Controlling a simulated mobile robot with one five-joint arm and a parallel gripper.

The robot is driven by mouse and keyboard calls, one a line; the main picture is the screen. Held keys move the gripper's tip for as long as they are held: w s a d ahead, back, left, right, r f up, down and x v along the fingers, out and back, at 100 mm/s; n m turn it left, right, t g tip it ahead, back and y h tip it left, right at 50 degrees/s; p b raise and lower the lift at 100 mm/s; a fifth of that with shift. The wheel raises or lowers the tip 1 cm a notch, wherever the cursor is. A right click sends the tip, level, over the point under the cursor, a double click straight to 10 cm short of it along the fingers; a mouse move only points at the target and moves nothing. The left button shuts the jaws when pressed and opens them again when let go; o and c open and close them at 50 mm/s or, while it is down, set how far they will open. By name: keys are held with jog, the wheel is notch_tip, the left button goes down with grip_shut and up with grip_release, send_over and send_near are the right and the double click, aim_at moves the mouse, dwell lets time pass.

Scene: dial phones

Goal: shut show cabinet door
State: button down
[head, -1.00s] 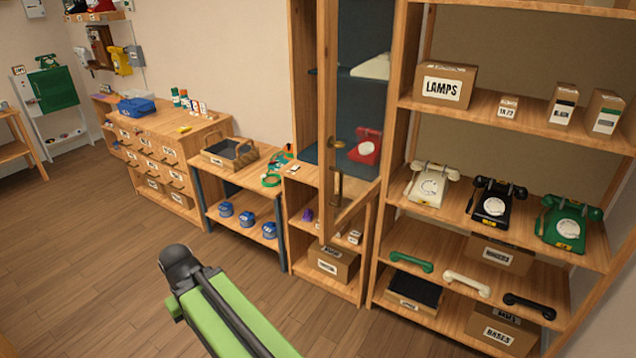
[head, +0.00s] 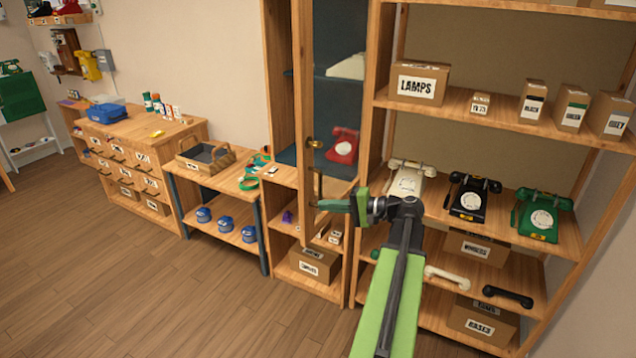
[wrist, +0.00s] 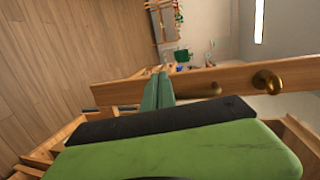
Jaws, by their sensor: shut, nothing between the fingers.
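The show cabinet door (head: 304,115) is a wood-framed glass door. It stands open, swung out from the cabinet (head: 279,90). A brass knob (head: 314,144) and a pull handle (head: 318,187) are on its frame. A red dial phone (head: 343,147) shows inside. My gripper (head: 326,205) is shut and empty, its green fingers reaching left to the lower part of the door frame.
An open shelf (head: 560,110) at right holds boxes, handsets and white, black and green dial phones (head: 541,213). My arm crosses in front of it. A low bench (head: 222,177) with a tray and a drawer cabinet (head: 140,150) stand left. The floor at front left is clear.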

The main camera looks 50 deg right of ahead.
aim_at(313, 176)
jog(key=s+d+r+m+t+h, duration=0.25)
jog(key=s+d+r, duration=0.25)
jog(key=s+d, duration=0.3)
jog(key=shift+n, duration=0.25)
jog(key=w+a, duration=0.1)
jog(key=w, duration=0.3)
jog(key=w+a, duration=0.1)
jog(key=w, duration=0.4)
jog(key=w+a, duration=0.1)
jog(key=w, duration=0.4)
jog(key=shift+w+a+f, duration=0.15)
jog(key=shift+f, duration=0.05)
